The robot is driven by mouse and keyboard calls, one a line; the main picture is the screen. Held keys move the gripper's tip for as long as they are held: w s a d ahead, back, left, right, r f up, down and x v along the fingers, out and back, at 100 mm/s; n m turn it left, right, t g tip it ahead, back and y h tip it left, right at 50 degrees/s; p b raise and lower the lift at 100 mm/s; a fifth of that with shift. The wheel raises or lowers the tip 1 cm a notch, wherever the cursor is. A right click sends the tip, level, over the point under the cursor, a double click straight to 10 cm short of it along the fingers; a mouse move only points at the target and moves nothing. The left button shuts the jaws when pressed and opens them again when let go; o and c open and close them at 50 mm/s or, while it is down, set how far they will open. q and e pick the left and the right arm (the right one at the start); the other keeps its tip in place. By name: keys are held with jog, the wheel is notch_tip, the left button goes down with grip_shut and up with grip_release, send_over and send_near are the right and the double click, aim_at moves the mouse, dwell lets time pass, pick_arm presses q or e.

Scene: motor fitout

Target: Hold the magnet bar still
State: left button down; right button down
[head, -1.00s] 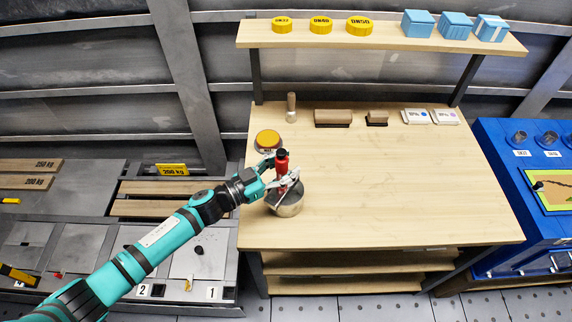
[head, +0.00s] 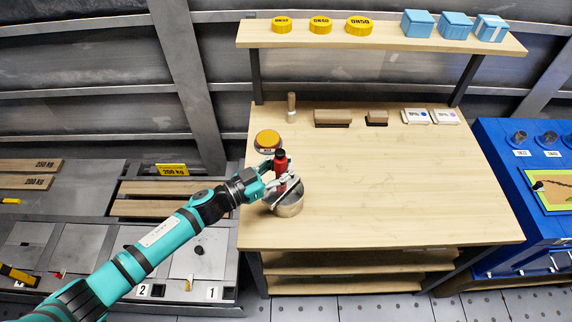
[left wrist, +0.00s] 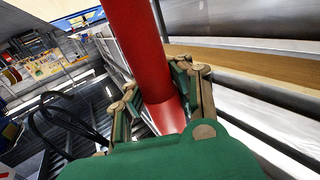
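The magnet bar appears to be the red upright bar with a dark top (head: 280,158), standing over a round metal bowl (head: 291,205) on the wooden bench. My left gripper (head: 283,182) is at the bar, with its fingers around the bar's lower part. In the left wrist view the red bar (left wrist: 138,50) passes between the two fingers (left wrist: 155,92), which touch or nearly touch it on both sides. The bar's lower end is hidden in the bowl. My right gripper is in neither view.
The wooden bench (head: 400,190) is clear in its middle and right. A yellow-topped round button (head: 268,138) stands just behind the bowl.

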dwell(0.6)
pick_arm(q)
jog(key=shift+w+d+n+t+y+p, duration=0.25)
jog(key=shift+d+n+t+y+p, duration=0.15)
jog(key=shift+n+t, duration=0.15)
jog(key=shift+w+d+n+t+y, duration=0.2)
jog(key=shift+n+t+y, duration=0.2)
jog(key=shift+t, duration=0.15)
dwell(1.3)
